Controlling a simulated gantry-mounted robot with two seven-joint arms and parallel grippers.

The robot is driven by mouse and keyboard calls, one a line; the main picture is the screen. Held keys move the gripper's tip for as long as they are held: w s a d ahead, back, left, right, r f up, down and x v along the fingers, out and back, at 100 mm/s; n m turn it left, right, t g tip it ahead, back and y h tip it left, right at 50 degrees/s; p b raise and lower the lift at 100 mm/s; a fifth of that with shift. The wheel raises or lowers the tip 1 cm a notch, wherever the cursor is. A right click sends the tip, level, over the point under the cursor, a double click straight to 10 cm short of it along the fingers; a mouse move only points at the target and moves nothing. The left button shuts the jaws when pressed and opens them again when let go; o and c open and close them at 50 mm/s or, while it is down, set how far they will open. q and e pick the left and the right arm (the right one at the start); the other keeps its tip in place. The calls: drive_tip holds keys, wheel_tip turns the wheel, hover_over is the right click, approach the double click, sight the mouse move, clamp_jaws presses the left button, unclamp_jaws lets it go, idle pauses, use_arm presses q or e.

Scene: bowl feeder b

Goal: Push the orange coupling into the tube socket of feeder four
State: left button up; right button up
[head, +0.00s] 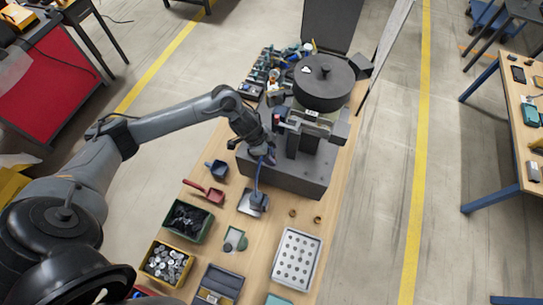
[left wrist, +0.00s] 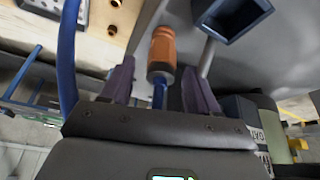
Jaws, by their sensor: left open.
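In the left wrist view, the orange coupling (left wrist: 162,50) lies between the two purple fingers of my left gripper (left wrist: 156,74), with a gap at each side. A short blue tube piece (left wrist: 159,95) shows at its near end. In the head view, my left gripper (head: 265,158) is at the front left edge of the grey feeder base (head: 300,172); the coupling cannot be made out there. The bowl feeder (head: 324,84) stands on this base. I cannot tell which part is the tube socket of feeder four. My right gripper is not in view.
A blue tube (head: 257,182) runs down to a small plate (head: 253,203) in front of the base. A red scoop (head: 206,191), a dark bin (head: 188,221), a bin of metal parts (head: 167,263) and a perforated tray (head: 297,259) occupy the wooden bench.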

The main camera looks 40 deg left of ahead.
use_arm(q)
drive_tip(key=shift+w+d+f, duration=0.1)
drive_tip(key=shift+f, duration=0.35)
clamp_jaws()
drive_tip(key=shift+r, duration=0.1)
